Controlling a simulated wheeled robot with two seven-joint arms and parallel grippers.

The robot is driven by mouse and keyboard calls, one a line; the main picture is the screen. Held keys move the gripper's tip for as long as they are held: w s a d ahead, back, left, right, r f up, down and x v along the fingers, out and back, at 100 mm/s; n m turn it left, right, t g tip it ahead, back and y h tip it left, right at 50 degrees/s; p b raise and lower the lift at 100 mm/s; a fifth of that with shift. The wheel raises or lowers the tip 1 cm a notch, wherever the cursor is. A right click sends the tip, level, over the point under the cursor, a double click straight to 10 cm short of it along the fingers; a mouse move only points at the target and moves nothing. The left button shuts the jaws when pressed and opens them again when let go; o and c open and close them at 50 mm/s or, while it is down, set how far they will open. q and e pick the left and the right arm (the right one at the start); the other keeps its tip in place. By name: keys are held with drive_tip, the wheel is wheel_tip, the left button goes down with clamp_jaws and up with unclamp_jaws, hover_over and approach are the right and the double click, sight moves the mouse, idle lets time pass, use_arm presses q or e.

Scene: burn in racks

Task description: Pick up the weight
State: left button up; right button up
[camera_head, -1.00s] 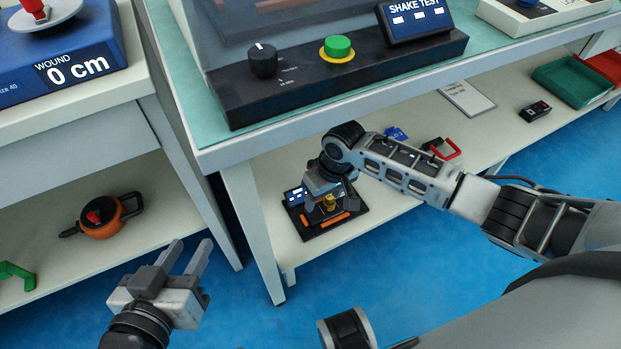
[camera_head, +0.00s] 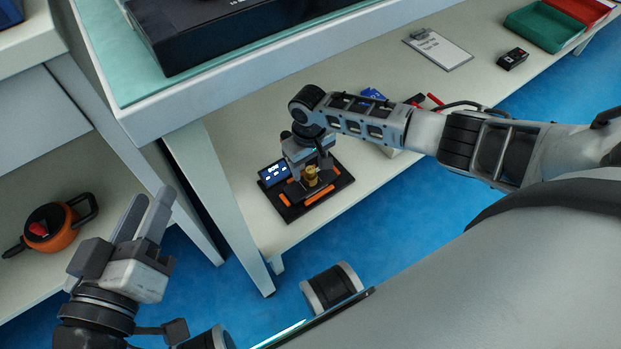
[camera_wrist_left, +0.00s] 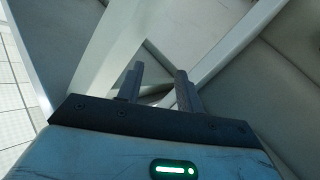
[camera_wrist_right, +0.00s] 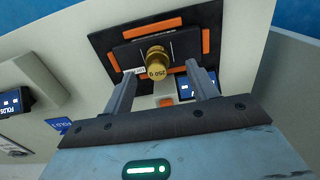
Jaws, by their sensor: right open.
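The weight (camera_head: 311,174) is a small brass cylinder with a knob. It stands on a black plate (camera_head: 331,194) with orange bars, on the lower shelf. In the right wrist view the weight (camera_wrist_right: 157,62) shows a marking that looks like "250 g". My right gripper (camera_wrist_right: 163,82) is open, with its fingers on either side of the weight in that view; I cannot tell if they touch it. In the head view my right gripper (camera_head: 312,168) is right at the weight and partly hides it. My left gripper (camera_head: 152,212) is open and empty at the lower left; its fingers (camera_wrist_left: 158,85) show apart.
The upper table's edge and leg (camera_head: 228,200) stand close to my right gripper. A clipboard (camera_head: 438,48), a small black box (camera_head: 513,58) and a green tray (camera_head: 545,28) lie further along the shelf. An orange round tool (camera_head: 52,228) sits on the left shelf.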

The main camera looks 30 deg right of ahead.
sight(310, 169)
drive_tip(key=f+b, duration=0.2)
drive_tip(key=f, duration=0.1)
drive_tip(key=shift+d+f, duration=0.2)
drive_tip(key=shift+f, duration=0.05)
drive_tip(key=shift+f+b, duration=0.35)
drive_tip(key=shift+f, duration=0.2)
drive_tip(key=c, duration=1.2)
use_arm(q)
drive_tip(key=r, duration=0.1)
drive_tip(key=w+r+m+t+h, duration=0.1)
drive_tip(key=r+t, duration=0.1)
drive_tip(key=shift+w+a+r, duration=0.15)
drive_tip(key=shift+w, duration=0.25)
use_arm(e)
drive_tip(key=shift+c, duration=0.2)
drive_tip(key=shift+r, duration=0.1)
